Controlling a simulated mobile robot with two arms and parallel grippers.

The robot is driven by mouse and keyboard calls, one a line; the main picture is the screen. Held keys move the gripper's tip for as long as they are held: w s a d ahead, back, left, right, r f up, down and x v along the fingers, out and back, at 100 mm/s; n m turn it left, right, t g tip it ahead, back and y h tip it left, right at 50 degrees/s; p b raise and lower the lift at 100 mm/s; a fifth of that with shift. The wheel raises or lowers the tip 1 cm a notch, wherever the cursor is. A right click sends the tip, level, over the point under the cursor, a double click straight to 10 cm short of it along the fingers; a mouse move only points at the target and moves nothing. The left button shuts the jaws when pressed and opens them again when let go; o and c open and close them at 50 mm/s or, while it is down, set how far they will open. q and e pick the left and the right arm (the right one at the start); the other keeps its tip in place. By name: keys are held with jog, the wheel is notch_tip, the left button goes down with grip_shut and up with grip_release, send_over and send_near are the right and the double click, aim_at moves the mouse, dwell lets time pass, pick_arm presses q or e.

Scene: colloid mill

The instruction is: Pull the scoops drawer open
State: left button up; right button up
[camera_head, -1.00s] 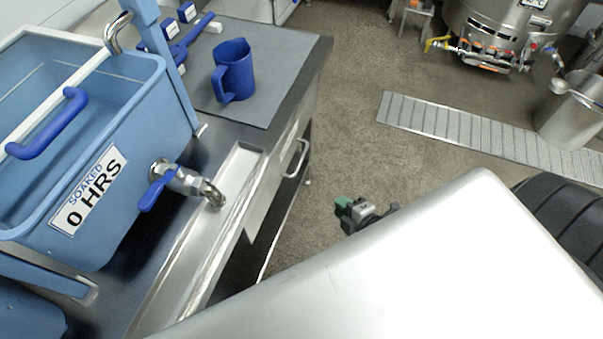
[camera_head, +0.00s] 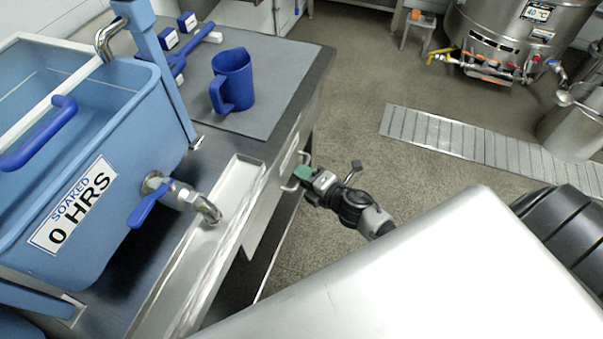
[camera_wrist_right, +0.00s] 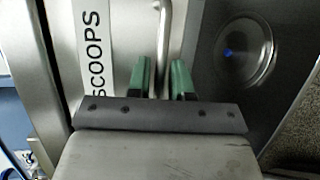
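The scoops drawer (camera_wrist_right: 118,30) has a white label reading SCOOPS and a metal bar handle (camera_wrist_right: 165,40) in the right wrist view. In the head view its front is on the side of the steel bench, with the handle (camera_head: 289,186) showing beside my right gripper (camera_head: 303,173). In the right wrist view the green fingertips of my right gripper (camera_wrist_right: 165,80) stand apart, one on each side of the handle. The gripper is open around the bar; contact cannot be told. The drawer looks closed. My left gripper is in neither view.
A blue jug (camera_head: 234,80) stands on the grey mat (camera_head: 265,118) on the bench. A blue tub (camera_head: 110,215) with a tap (camera_head: 180,195) sits at the left. A floor grate (camera_head: 440,130) lies beyond.

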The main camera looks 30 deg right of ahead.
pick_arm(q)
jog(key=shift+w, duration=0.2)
pick_arm(e)
jog(key=shift+w+a+f, duration=0.1)
jog(key=shift+w+a, duration=0.05)
jog(key=shift+w, duration=0.3)
jog(key=shift+c, duration=0.2)
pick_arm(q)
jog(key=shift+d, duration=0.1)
pick_arm(e)
grip_shut()
jog(key=shift+s, duration=0.1)
